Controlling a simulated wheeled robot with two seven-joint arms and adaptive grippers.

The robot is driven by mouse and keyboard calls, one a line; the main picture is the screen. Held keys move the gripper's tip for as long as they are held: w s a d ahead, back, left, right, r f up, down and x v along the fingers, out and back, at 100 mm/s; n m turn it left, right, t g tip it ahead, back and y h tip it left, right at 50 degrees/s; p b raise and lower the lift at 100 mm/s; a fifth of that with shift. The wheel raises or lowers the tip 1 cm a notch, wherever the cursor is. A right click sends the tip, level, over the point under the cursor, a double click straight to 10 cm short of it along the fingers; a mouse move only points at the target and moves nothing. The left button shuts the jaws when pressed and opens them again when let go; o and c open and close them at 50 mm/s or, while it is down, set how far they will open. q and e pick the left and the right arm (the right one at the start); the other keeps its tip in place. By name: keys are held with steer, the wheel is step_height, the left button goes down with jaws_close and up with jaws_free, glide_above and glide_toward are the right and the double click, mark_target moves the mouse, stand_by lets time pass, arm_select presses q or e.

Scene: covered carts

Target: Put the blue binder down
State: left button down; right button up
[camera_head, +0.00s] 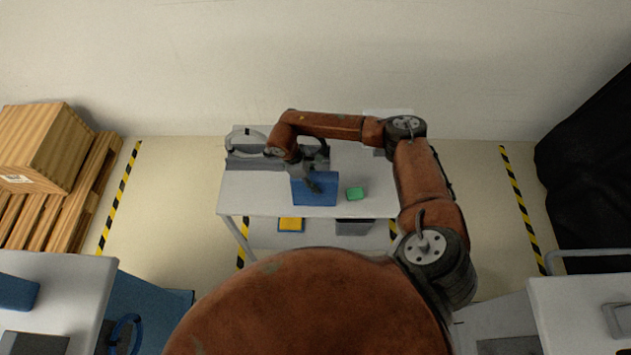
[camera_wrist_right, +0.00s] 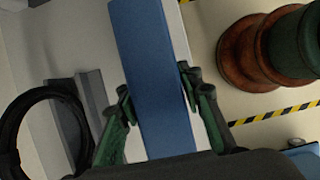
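The blue binder (camera_head: 315,191) stands upright at the front of the white cart's top (camera_head: 262,199) in the head view. My right gripper (camera_head: 312,184) reaches over the cart from the right and bends back toward the binder. In the right wrist view the binder (camera_wrist_right: 155,75) lies between the two green fingers (camera_wrist_right: 156,92), which touch both its sides. I cannot tell whether the binder's lower edge touches the cart top. My left gripper is in neither view.
Grey holders and a round coil (camera_head: 246,139) occupy the cart's left back. A yellow item (camera_head: 291,224) and a grey bin (camera_head: 354,227) are on the lower shelf. White tables stand at both lower corners.

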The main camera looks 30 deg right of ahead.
steer(key=o, duration=0.4)
steer(key=shift+c, duration=0.2)
steer(key=shift+r, duration=0.1)
steer(key=b+v, duration=0.3)
steer(key=v, duration=0.7)
steer(key=shift+w+a+r, duration=0.1)
steer(key=shift+w+r, duration=0.05)
steer(key=shift+r, duration=0.2)
steer(key=shift+a+r, duration=0.2)
steer(key=shift+r, duration=0.35)
